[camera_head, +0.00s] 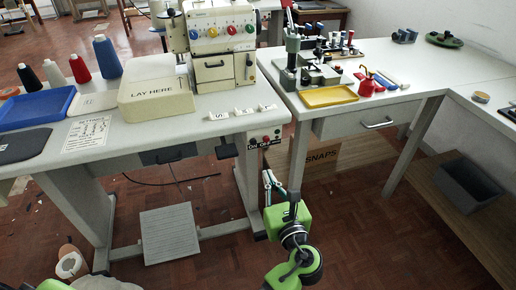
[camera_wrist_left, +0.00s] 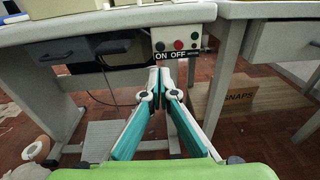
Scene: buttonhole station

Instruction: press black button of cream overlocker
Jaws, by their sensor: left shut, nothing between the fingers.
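The cream overlocker (camera_head: 222,40), with several coloured dials, stands on the left table. A pale control box (camera_head: 264,138) hangs under that table's front right edge and also shows in the wrist view (camera_wrist_left: 188,33). On it, in the wrist view, are a black button (camera_wrist_left: 160,46) at the left and a red button (camera_wrist_left: 178,44) beside it, above a black ON OFF label (camera_wrist_left: 176,57). My left gripper (camera_head: 268,175) is shut and empty, below the box. In the wrist view its fingertips (camera_wrist_left: 159,73) meet below the label, apart from the buttons. My right gripper is out of view.
The table edge (camera_head: 205,126) overhangs near the box. A foot pedal (camera_head: 168,235) lies on the floor to the left.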

